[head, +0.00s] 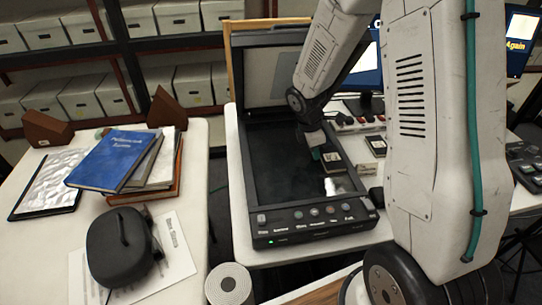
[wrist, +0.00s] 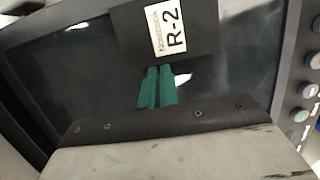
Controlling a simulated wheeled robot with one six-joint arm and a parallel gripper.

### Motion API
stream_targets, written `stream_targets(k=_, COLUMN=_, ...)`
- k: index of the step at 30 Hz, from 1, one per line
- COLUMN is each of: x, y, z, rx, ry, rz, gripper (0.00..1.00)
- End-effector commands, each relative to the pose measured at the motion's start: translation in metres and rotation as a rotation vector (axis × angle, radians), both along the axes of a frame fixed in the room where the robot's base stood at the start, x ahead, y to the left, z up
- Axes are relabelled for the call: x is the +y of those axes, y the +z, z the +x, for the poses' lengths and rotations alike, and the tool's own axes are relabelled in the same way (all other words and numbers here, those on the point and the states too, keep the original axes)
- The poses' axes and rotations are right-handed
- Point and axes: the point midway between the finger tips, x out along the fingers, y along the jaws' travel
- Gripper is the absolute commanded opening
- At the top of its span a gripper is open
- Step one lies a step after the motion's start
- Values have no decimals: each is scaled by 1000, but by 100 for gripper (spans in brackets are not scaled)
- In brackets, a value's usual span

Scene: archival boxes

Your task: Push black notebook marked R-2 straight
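The black notebook marked R-2 (wrist: 132,38) lies on the dark glass of the flatbed scanner (head: 270,180), its white label facing up. In the head view the notebook (head: 335,165) is near the right side of the glass, partly behind my gripper. My gripper (wrist: 157,72) has green fingers side by side with nothing visible between them. The fingertips are at the notebook's near edge in the wrist view; whether they touch it I cannot tell. In the head view my gripper (head: 316,154) is low over the glass, left of the label.
The scanner's raised lid (head: 265,75) stands behind the glass, and its button panel (head: 315,222) runs along the front. Another small labelled dark item (head: 376,145) lies right of the scanner. A left table holds a blue book (head: 112,160) and a black case (head: 118,245).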

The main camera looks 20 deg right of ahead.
Motion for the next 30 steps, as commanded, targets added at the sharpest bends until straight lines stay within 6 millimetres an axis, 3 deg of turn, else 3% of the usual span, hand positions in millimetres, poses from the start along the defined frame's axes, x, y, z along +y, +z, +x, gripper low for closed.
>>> stream_targets(k=4, x=-20, y=1, z=-3, rx=0, ry=-8, rz=-3, gripper=0)
stream_targets(k=21, x=-42, y=-4, z=-6, rx=5, ry=-16, rz=12, gripper=0)
stream_targets(k=25, x=-37, y=-3, z=-5, rx=2, ry=-17, rz=11, gripper=0)
stream_targets(k=28, x=-21, y=1, z=-3, rx=-1, ry=-13, rz=4, gripper=0)
stream_targets(k=30, x=-19, y=22, z=-2, rx=-9, ry=-18, rz=-2, gripper=0)
